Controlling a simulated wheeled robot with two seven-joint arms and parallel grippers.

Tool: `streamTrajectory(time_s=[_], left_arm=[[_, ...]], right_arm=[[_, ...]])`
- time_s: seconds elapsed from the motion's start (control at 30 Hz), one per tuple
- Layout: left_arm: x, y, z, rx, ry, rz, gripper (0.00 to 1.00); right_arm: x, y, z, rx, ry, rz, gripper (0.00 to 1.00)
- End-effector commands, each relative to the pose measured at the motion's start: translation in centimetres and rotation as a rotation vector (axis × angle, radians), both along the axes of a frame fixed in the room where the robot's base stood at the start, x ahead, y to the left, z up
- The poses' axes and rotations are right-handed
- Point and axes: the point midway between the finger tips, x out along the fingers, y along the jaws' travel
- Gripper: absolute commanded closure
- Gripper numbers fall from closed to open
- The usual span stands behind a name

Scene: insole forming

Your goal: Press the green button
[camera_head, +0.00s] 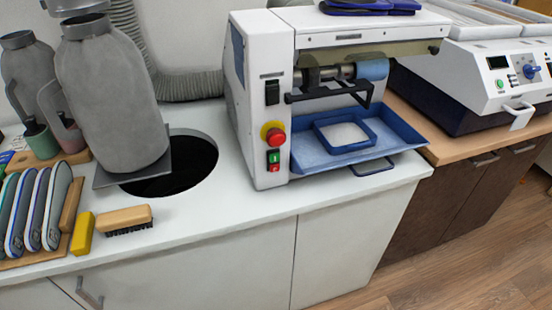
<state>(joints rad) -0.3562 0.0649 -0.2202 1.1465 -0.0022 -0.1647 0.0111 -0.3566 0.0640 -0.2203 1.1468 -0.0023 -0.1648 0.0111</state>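A small green button (274,156) sits on the front left panel of the white machine (268,100) in the middle of the counter. It lies below a red mushroom-shaped knob on a yellow ring (274,136) and just above a small red button (274,169). Another green round button (500,84) is on the sloped panel of the white machine (480,70) at the right, left of a blue dial (530,71). Neither of my grippers shows in this view. Nothing covers either green button.
A blue tray (400,143) juts from the middle machine's front. Grey bottle-shaped bodies (105,100) stand left, beside a round dark hole (190,165) in the counter.

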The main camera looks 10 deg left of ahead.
Motion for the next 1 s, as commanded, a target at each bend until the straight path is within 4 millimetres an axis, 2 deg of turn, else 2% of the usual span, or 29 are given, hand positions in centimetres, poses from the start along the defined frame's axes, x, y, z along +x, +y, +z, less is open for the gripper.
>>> streamTrajectory(time_s=[0.03, 0.13, 1.0], left_arm=[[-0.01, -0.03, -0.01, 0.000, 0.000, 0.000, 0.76], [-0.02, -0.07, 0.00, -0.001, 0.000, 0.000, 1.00], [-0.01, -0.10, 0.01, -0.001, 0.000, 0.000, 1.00]], right_arm=[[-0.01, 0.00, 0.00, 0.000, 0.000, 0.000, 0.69], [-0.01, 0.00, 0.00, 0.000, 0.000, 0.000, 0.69], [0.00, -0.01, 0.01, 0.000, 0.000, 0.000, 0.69]])
